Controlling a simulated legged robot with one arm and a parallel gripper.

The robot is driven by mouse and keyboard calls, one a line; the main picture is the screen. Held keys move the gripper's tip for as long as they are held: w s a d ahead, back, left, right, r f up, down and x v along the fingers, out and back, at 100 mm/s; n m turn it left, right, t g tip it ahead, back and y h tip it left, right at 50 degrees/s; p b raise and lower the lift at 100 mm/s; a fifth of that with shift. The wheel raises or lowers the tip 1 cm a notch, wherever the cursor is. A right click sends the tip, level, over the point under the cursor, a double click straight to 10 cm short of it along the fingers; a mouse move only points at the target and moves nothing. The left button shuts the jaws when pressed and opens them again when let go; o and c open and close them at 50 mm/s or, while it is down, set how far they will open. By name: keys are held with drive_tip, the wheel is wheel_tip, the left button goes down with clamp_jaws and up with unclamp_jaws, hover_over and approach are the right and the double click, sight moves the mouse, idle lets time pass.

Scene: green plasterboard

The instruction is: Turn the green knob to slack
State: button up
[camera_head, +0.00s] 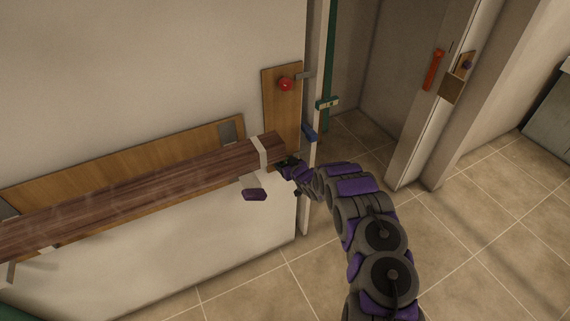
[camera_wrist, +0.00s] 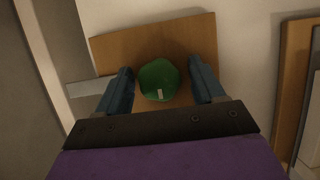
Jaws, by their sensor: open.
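The green knob (camera_wrist: 159,78) is rounded, with a small pale mark near its lower edge in the wrist view. It sits on a wooden plate (camera_wrist: 187,35) with a flat grey metal strip (camera_wrist: 88,87) at the left. My gripper (camera_wrist: 163,74) is open, with one blue-grey finger on each side of the knob. A slim gap shows at the right finger; whether the left one touches is unclear. In the head view my gripper (camera_head: 284,165) is at the right end of the brown beam, and the knob is mostly hidden there.
A red knob (camera_head: 285,84) is on an upright wooden plate (camera_head: 270,108) above my gripper. A brown wooden beam (camera_head: 150,188) runs along the pale wall at left. A blue handle (camera_head: 309,132) and a door frame stand close by. The tiled floor (camera_head: 460,220) at right is clear.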

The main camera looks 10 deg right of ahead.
drive_tip(key=shift+w, duration=0.3)
drive_tip(key=c, duration=1)
drive_tip(key=shift+a+f, duration=0.1)
